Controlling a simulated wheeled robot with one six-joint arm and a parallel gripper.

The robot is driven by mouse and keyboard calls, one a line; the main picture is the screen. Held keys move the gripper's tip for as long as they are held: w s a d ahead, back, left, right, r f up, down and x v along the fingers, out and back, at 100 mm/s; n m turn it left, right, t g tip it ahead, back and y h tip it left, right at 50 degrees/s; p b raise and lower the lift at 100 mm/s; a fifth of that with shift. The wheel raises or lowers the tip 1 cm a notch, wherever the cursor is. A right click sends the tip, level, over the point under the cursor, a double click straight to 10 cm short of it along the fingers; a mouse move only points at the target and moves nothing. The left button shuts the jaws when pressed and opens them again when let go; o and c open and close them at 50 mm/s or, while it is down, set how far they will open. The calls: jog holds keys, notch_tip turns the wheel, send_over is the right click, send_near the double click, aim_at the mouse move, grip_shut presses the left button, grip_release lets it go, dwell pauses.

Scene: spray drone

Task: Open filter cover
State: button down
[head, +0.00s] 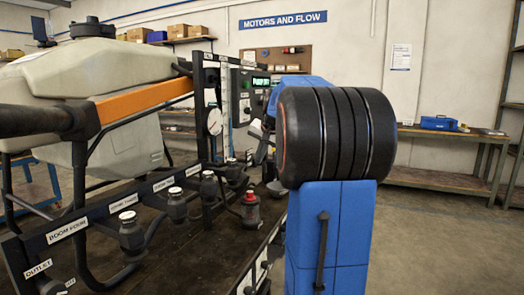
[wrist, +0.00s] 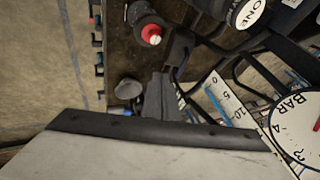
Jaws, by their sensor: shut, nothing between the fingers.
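The filter (head: 251,212) is a dark upright canister with a red part on top. It stands on the dark bench top, left of my blue arm in the head view. What seems to be its red top (wrist: 151,34) shows near the upper edge of the wrist view. I cannot tell the cover's edge or whether it is loose. My gripper (head: 263,150) is shut and empty, above and a little right of the filter, and apart from it. In the wrist view the dark fingers (wrist: 160,97) point up toward the red top. My arm hides part of the bench behind.
A round pressure gauge (wrist: 302,128) and a white scale (wrist: 232,102) are close to the right of my fingers. Several labelled valves (head: 131,232) line the left rail. A large tank (head: 85,80) stands behind. Open floor (head: 440,230) lies at right.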

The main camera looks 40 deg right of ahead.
aim_at(242, 175)
jog(key=shift+w+a+f, duration=0.15)
jog(key=shift+w+f, duration=0.3)
jog(key=shift+w, duration=0.35)
jog(key=shift+w+a+f, duration=0.2)
jog(key=shift+w+f, duration=0.3)
jog(key=shift+w, duration=0.35)
jog(key=shift+w+a+f, duration=0.15)
jog(key=shift+w+f, duration=0.3)
jog(key=shift+w, duration=0.35)
jog(key=shift+w+a+r+g+h, duration=0.15)
jog(key=shift+w+a+g, duration=0.15)
jog(key=shift+w, duration=0.25)
jog(key=shift+w+a+r+g+h, duration=0.15)
jog(key=shift+w+g, duration=0.2)
jog(key=shift+w, duration=0.2)
jog(key=shift+w+a+r+g, duration=0.15)
jog(key=shift+w+a+g, duration=0.15)
jog(key=shift+w, duration=0.25)
jog(key=shift+w+a+r+g, duration=0.1)
jog(key=shift+w+a+g, duration=0.1)
jog(key=shift+w, duration=0.3)
jog(key=shift+w+a+r+g, duration=0.1)
jog(key=shift+w+a, duration=0.05)
jog(key=shift+w, duration=0.35)
